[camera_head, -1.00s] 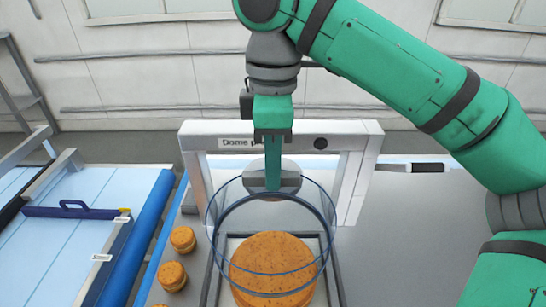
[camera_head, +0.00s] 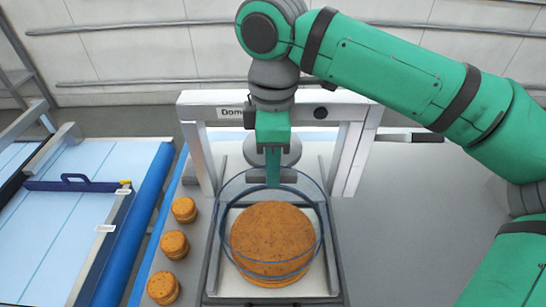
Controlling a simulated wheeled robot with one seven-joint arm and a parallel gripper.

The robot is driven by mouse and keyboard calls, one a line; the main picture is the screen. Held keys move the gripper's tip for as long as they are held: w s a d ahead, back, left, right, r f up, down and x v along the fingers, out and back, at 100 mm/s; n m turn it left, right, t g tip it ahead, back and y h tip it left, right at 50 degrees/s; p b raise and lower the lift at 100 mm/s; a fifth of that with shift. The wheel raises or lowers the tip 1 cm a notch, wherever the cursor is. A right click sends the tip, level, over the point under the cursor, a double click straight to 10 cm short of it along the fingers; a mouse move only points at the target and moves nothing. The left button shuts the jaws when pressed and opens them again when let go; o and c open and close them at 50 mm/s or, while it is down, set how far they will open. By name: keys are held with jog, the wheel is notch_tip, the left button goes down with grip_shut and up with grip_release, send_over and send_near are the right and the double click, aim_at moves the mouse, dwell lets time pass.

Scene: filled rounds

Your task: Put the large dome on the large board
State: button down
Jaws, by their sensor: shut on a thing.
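The large dome (camera_head: 308,212) is a clear cover with blue rims. It hangs upright from my gripper (camera_head: 272,183) and surrounds the outline of a large round orange-brown cake (camera_head: 272,240). My gripper points down and is shut on the dome; the hold itself is hard to make out. The cake sits on the large board (camera_head: 336,272), a pale board with a dark grey edge. The dome is over the board, and its lower rim appears near the cake's base. I cannot tell whether the rim touches the board.
A white frame (camera_head: 353,150) with a partly hidden label stands behind the board. Several small cakes (camera_head: 174,244) line the left side. A blue-edged conveyor-like surface (camera_head: 62,238) lies further left. A dark-handled tool (camera_head: 408,137) lies behind at right. The grey counter to the right is clear.

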jog(key=shift+f, duration=4.25)
jog(key=shift+d, duration=0.15)
jog(key=shift+f, duration=0.2)
jog(key=c, duration=1.1)
grip_release()
jog(key=shift+r, duration=3.5)
